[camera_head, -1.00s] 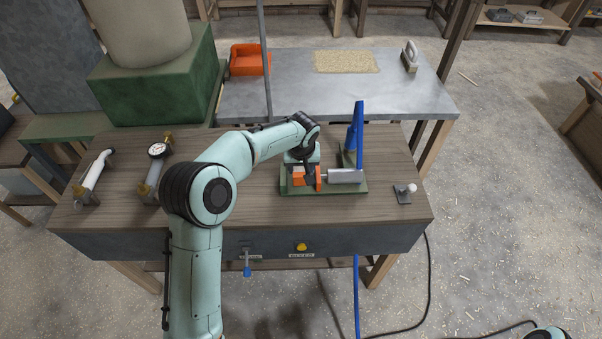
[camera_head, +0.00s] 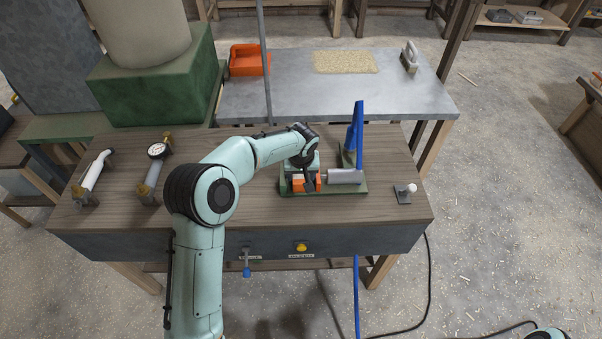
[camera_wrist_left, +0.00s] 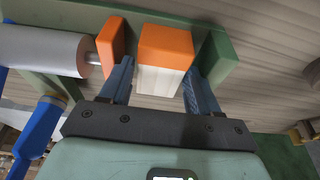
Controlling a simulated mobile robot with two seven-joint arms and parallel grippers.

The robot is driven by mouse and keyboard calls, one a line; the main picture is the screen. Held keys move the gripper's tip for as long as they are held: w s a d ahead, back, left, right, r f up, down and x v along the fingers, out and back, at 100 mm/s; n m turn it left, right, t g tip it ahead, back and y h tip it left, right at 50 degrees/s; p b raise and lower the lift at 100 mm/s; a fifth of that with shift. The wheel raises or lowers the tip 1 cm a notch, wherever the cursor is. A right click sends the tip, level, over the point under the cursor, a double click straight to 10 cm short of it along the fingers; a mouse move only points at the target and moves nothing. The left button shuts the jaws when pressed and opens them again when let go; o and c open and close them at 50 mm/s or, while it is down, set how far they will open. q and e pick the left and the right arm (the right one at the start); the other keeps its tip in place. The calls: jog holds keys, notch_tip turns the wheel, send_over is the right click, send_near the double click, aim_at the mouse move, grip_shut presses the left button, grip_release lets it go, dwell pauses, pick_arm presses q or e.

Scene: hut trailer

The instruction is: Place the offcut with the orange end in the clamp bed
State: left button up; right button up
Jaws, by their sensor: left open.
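The offcut with the orange end (camera_wrist_left: 164,50) lies in the clamp bed, its pale wood body towards my left gripper in the left wrist view. In the head view its orange end (camera_head: 306,184) shows below the gripper. The green clamp bed (camera_head: 330,192) has an end wall (camera_wrist_left: 221,62) on one side of the offcut and an orange clamp pad (camera_wrist_left: 110,46) on a grey cylinder (camera_head: 345,176) on the other, apart from the offcut. My left gripper (camera_wrist_left: 160,90) is open, its fingers either side of the offcut with gaps. My right gripper is out of view.
A blue lever (camera_head: 355,130) stands behind the cylinder. A metal table (camera_head: 300,95) stands behind. Bare bench top lies around the clamp.

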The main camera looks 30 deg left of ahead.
pick_arm(q)
jog(key=v, duration=1.2)
